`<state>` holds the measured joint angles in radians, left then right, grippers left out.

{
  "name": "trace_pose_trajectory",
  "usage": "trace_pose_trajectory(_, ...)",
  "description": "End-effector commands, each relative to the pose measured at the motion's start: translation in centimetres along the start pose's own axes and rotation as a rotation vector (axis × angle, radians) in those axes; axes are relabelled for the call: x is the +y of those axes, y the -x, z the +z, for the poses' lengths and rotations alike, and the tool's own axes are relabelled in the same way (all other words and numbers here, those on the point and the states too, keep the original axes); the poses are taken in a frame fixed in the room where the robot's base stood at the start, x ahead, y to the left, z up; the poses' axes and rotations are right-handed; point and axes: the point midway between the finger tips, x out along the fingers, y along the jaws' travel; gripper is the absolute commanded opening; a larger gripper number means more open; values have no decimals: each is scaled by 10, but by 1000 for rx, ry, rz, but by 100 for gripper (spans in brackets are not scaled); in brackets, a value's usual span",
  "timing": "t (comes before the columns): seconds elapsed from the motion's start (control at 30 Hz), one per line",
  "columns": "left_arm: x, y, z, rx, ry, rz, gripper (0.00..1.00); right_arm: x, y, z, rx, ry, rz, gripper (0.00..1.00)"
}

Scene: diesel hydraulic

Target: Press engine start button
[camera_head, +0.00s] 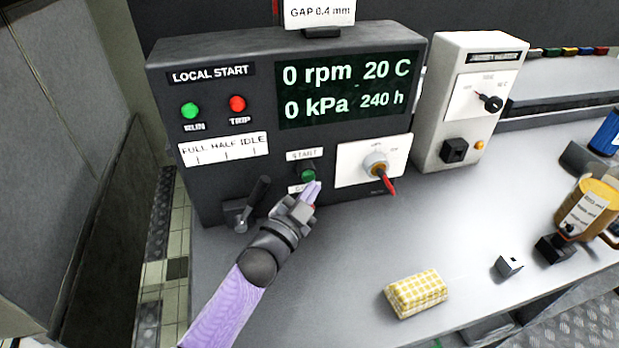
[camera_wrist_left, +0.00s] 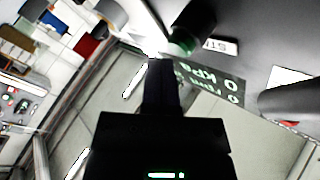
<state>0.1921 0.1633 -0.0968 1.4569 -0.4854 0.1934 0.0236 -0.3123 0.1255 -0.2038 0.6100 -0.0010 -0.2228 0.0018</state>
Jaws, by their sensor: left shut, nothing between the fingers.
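The dark control box labelled LOCAL START (camera_head: 232,55) stands on the grey bench. The green start button (camera_head: 308,173) is on its front under a START label (camera_head: 304,154). My left gripper (camera_head: 312,194) is shut and empty, just below and in front of the green button in the head view. I cannot tell if it touches the button. In the left wrist view the shut fingers (camera_wrist_left: 158,72) point toward a dark round part with a green face (camera_wrist_left: 184,42), beside a START label (camera_wrist_left: 220,46). A second label below the button is partly hidden by the gripper. My right gripper is not in view.
A black lever (camera_head: 256,195) is left of my gripper. A rotary switch with a red tip (camera_head: 378,166) is right of the button. A beige box (camera_head: 462,100) stands further right.

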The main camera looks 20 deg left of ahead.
Motion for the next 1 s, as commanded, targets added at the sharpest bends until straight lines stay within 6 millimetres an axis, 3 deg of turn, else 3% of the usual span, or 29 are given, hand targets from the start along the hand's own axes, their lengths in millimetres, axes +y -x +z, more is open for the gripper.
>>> trace_pose_trajectory(1.0, -5, -8, 6, 0, -1, 1, 0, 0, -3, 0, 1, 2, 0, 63)
